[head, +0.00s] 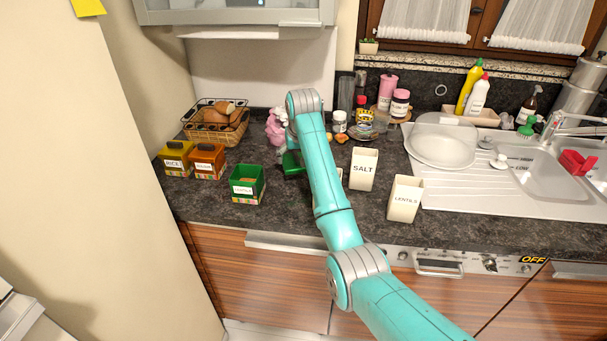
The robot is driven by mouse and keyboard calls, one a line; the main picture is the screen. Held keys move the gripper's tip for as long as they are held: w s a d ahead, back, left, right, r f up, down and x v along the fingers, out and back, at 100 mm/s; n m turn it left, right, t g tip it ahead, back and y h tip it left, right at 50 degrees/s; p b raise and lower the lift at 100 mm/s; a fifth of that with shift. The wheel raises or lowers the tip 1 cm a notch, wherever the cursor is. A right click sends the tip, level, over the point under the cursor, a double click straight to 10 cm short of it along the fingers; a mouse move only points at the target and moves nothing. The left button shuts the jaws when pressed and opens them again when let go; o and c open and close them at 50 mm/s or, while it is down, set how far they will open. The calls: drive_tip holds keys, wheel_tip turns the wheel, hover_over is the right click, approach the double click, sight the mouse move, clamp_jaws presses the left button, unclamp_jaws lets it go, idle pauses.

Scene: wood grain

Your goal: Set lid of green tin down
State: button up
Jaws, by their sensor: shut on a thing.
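The green tin (247,190) stands upright on the dark counter, left of my arm. Its top is open, it has a white label, and something yellowish-brown shows inside. Its green lid (292,164) is to the right of the tin, apart from it and partly behind my arm. My gripper (291,151) is at the lid, shut on it, with its fingers mostly hidden by my arm. I cannot tell whether the lid touches the counter.
A yellow tin (176,160) and an orange tin (208,163) stand left of the green one. A bread basket (213,130) and a pink object (276,128) are behind. White SALT (363,170) and LENTILS (404,200) canisters stand right of my arm. Counter is clear in front of the lid.

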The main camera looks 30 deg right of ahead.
sight(296, 176)
drive_tip(key=shift+f, duration=2.7)
drive_tip(key=shift+f, duration=0.15)
drive_tip(key=o, duration=1)
drive_tip(key=v, duration=1.2)
drive_tip(key=shift+s+a, duration=0.1)
drive_tip(key=shift+a, duration=0.1)
